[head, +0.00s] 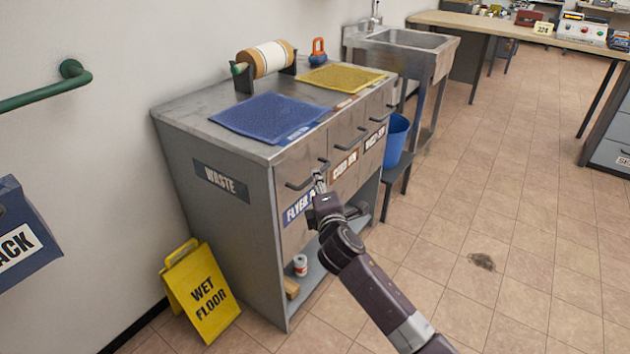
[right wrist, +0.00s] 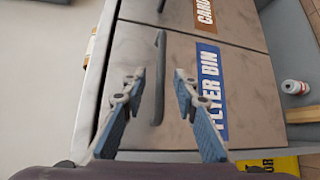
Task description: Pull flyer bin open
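The flyer bin (head: 292,236) is the nearest grey front on the waste cabinet (head: 240,245), with a blue "FLYER BIN" label. Its front looks flush with the cabinet. Its dark bar handle (head: 300,186) sits above the label. In the right wrist view, the handle (right wrist: 158,112) runs up the picture between my two blue-padded fingers, left of the label (right wrist: 211,95). My right gripper (head: 320,182) is open at the handle; the fingers (right wrist: 158,75) stand apart on either side of it, with no grip visible. My left gripper is not in view.
The card bin (head: 344,168) and another bin front adjoin on the right. Blue (head: 268,117) and yellow (head: 340,78) mats lie on top. A yellow wet floor sign (head: 203,290) stands at the cabinet's left. A blue bucket (head: 396,140) is beyond.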

